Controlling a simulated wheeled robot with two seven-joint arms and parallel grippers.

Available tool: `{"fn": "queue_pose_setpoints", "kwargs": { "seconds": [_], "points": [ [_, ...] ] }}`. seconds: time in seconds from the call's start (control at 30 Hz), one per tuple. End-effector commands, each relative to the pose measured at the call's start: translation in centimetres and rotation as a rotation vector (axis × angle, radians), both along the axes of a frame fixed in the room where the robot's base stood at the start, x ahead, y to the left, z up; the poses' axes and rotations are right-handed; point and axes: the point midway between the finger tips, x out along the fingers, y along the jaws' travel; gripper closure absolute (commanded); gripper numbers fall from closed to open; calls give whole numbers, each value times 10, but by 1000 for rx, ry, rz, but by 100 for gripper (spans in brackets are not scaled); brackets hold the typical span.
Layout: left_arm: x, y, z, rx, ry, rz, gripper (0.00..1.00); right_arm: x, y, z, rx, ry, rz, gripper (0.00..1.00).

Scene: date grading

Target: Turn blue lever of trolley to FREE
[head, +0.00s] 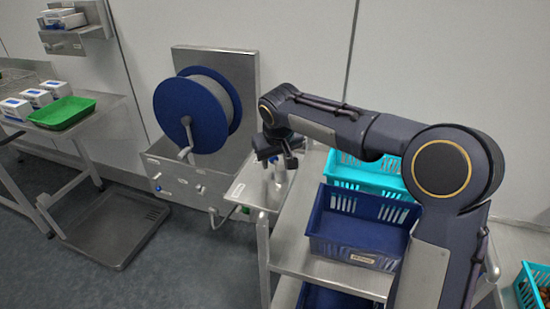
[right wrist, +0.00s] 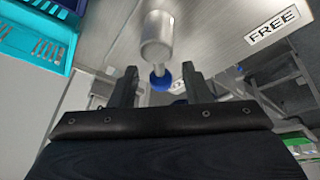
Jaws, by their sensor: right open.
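The trolley (head: 330,262) stands right of centre in the head view. Its lever has a metal hub (right wrist: 157,38) and a short stem ending in a blue knob (right wrist: 160,79). A white FREE label (right wrist: 272,26) is to the right of the hub in the right wrist view. My right gripper (head: 278,160) is over the trolley's left end in the head view. In the right wrist view its open fingers (right wrist: 161,88) stand on either side of the blue knob, with gaps visible. In the head view the gripper largely hides the lever. My left gripper is out of view.
A dark blue crate (head: 350,238) and a teal crate (head: 370,178) sit on the trolley, close to my right arm. A steel wall unit with a blue reel (head: 185,117) stands left of the trolley. Open floor (head: 180,260) lies at front left.

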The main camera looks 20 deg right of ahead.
Motion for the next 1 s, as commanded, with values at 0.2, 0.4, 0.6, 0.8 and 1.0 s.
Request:
{"fn": "queue_pose_setpoints", "kwargs": {
  "seconds": [0.2, 0.4, 0.6, 0.8, 1.0],
  "points": [
    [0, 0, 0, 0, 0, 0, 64, 1, 0, -3, 1, -1, 1, 56],
    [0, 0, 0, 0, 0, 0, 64, 1, 0, -3, 1, 0, 1, 72],
    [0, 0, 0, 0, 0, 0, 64, 1, 0, -2, 1, -1, 1, 98],
    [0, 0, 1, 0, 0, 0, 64, 1, 0, -2, 0, -1, 13, 99],
    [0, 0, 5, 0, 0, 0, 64, 1, 2, -1, 1, 0, 79, 99]
  ]
}}
